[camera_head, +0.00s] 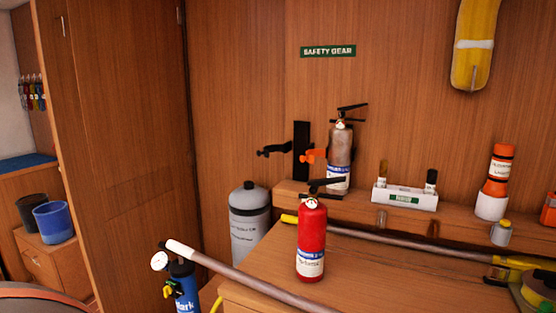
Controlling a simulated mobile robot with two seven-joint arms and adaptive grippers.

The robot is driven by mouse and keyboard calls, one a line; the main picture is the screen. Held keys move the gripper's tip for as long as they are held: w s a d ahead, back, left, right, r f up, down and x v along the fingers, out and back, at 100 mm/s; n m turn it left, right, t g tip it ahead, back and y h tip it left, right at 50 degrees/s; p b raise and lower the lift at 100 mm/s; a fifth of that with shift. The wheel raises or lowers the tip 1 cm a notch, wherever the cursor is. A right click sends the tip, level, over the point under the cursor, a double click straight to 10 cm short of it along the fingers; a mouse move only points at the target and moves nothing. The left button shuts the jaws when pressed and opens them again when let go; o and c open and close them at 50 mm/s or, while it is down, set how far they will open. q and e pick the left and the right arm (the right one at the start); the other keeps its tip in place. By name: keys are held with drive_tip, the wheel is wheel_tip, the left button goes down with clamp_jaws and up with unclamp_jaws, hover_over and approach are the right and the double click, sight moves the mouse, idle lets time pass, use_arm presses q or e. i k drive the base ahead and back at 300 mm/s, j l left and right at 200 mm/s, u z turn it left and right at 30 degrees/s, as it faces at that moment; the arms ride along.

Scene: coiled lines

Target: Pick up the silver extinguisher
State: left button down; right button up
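The silver extinguisher (341,148) stands upright on the raised back ledge against the wooden wall. It has a black lever on top, a small gauge and a white-and-blue label low on its body. The black lever of the red extinguisher (311,236) overlaps its lower part in the picture. The red extinguisher stands upright in front of it on the lower wooden top. Neither of my grippers is in view.
A black wall bracket (301,150) is left of the silver extinguisher. A white box (405,199) is to its right. A grey cylinder (249,222) stands left of the counter. A long pole (255,282) crosses the front; another pole (400,239) lies along the ledge.

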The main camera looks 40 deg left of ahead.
sight(341, 138)
drive_tip(key=u, duration=1)
